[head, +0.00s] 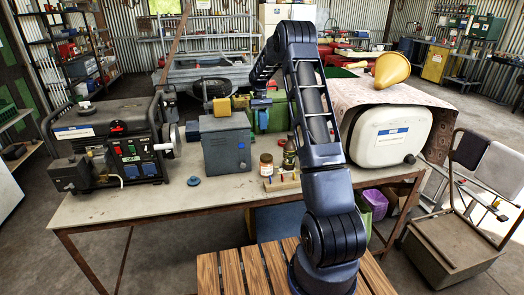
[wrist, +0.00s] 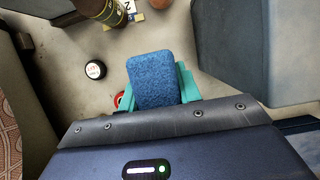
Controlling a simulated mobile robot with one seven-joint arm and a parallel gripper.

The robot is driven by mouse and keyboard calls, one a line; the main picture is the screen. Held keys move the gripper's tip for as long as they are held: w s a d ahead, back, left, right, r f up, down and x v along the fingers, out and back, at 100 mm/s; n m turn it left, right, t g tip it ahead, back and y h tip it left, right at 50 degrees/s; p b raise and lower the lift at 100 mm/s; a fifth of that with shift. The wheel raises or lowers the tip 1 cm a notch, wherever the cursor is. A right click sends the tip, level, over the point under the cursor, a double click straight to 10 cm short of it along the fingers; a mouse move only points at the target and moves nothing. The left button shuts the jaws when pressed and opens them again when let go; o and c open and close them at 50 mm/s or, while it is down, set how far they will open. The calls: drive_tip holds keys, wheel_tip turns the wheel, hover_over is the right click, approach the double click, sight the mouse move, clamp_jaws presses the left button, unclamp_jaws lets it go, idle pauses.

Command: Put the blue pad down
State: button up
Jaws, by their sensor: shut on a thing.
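The blue pad (wrist: 152,82) is a textured, rounded rectangle, seen in the wrist view. My gripper (wrist: 157,84) is shut on it, with a teal finger at each side. The pad points away from the gripper body, with pale bench top visible beyond it. I cannot tell its exact height above that surface.
A grey box (head: 226,145), a generator (head: 105,145), a jar (head: 266,164) and a white tank (head: 388,136) stand on the bench. A blue disc (head: 193,181) lies near the front. In the wrist view, a black round item (wrist: 95,69) lies left of the pad.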

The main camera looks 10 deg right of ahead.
wheel_tip(320, 180, down, 16)
drive_tip(key=shift+f, duration=0.15)
idle(0.5)
drive_tip(key=o, duration=0.9)
drive_tip(key=shift+f, duration=0.1)
